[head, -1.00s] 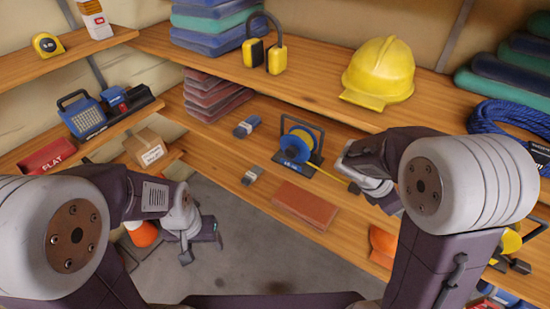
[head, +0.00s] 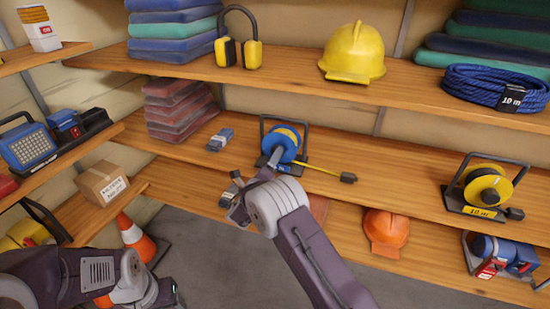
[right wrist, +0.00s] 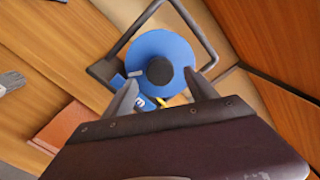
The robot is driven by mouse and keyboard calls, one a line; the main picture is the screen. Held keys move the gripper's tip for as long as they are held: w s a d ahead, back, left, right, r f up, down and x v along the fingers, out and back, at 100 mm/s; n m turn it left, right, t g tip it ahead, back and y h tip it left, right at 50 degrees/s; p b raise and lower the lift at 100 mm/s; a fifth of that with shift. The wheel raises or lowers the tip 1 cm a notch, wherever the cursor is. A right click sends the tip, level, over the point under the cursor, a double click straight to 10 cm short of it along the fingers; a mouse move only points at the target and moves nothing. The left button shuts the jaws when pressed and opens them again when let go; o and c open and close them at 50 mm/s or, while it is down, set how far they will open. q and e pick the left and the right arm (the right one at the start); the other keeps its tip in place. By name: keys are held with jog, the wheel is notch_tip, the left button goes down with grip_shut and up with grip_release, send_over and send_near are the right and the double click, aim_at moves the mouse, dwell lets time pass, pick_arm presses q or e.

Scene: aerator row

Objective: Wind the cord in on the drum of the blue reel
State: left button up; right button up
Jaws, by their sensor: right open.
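The blue reel (head: 286,142) stands on the middle shelf in a dark frame. Its yellow cord (head: 318,168) lies out to the right along the shelf, ending in a dark plug (head: 348,178). My right gripper (head: 276,158) is at the front of the reel, partly hidden by its own wrist. In the right wrist view, its two fingers (right wrist: 163,80) are apart, with the blue drum face (right wrist: 163,50) and dark hub ahead between them. A small light bar by the left fingertip may be the crank handle; contact is unclear. My left arm is low at the left; its fingers cannot be made out.
A yellow reel (head: 486,187) stands farther right. An orange helmet (head: 386,228) is below. The upper shelf (head: 290,79) overhangs behind.

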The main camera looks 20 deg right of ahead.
aim_at(280, 146)
jog(key=x, duration=0.3)
jog(key=shift+d+f, duration=0.15)
jog(key=shift+w+d, duration=0.2)
jog(key=shift+w, duration=0.2)
jog(key=c, duration=1.4)
jog(key=shift+b, duration=0.3)
